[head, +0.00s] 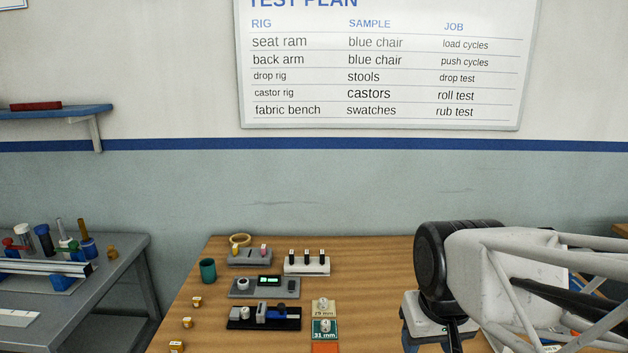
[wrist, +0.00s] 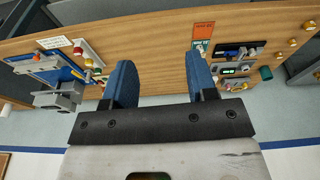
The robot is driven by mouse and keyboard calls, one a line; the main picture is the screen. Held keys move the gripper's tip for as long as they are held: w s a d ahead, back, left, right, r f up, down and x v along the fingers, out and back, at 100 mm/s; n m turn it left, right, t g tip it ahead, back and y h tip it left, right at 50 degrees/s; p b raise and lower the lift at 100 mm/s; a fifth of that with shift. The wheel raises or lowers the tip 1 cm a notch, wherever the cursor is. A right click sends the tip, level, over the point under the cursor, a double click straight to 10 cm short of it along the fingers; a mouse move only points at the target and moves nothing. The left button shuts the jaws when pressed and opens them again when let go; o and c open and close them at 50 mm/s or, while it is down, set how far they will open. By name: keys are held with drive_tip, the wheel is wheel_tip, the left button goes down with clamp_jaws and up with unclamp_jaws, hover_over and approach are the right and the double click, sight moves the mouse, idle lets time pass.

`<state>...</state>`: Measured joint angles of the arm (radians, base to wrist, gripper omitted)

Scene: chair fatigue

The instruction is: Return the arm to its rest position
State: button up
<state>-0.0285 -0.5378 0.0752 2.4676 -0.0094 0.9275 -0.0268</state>
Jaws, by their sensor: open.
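My arm (head: 500,270) reaches in from the right in the head view, over the right part of the wooden table (head: 375,265). In the wrist view my gripper (wrist: 160,65) has its two blue fingers spread wide apart. Nothing is between them except bare table top seen beyond. The fingertips do not clearly touch anything.
A grey device with a lit display (head: 268,287), a black fixture (head: 263,317), a white block with black pegs (head: 307,264) and a green cup (head: 208,269) stand on the table's left half. A blue-grey rig (wrist: 55,80) shows in the wrist view. A grey bench (head: 120,255) stands left.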

drive_tip(key=shift+m, duration=0.4)
drive_tip(key=s, duration=0.3)
drive_tip(key=s+d, duration=0.1)
drive_tip(key=shift+s+d+f, duration=0.1)
drive_tip(key=shift+s+f, duration=0.3)
